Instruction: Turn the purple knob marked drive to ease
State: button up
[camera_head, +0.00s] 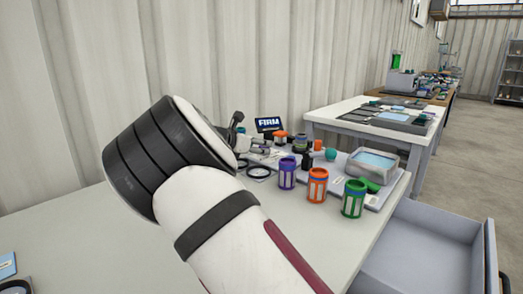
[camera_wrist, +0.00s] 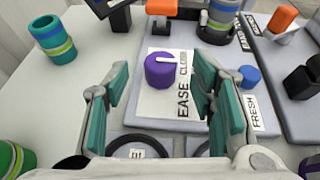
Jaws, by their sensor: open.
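The purple knob (camera_wrist: 160,72) stands on a white label plate (camera_wrist: 152,102) in the wrist view. A pale pointer mark on its top points to the right. Beside it the plate reads "EASE", nearer to me, and another word farther up that looks like "CLOSE". I cannot read a "drive" mark. My gripper (camera_wrist: 158,82) is open, its teal-padded fingers apart to the left and right of the knob in the picture, not visibly touching it. In the head view my arm covers much of this area, and I cannot make out the knob.
An orange block (camera_wrist: 160,7) stands behind the knob, with a blue knob (camera_wrist: 249,77) to its right. Black rings (camera_wrist: 138,147) lie near my gripper. A "FIRM" screen (camera_head: 269,124) stands behind. Purple (camera_head: 287,173), orange (camera_head: 317,186) and green (camera_head: 354,198) canisters stand right of my arm.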

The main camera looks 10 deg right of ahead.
jog(key=shift+x, duration=1.5)
jog(key=c, duration=1.1)
jog(key=shift+c, duration=0.2)
jog(key=shift+g, duration=0.3)
jog(key=shift+w+a+r+m+g+h+p, duration=0.1)
jog(key=shift+w+m+g+h+p, duration=0.1)
jog(key=shift+m+g+h+p, duration=0.65)
jog(key=shift+m+g+p, duration=0.35)
jog(key=shift+m+p, duration=0.2)
jog(key=shift+p, duration=0.25)
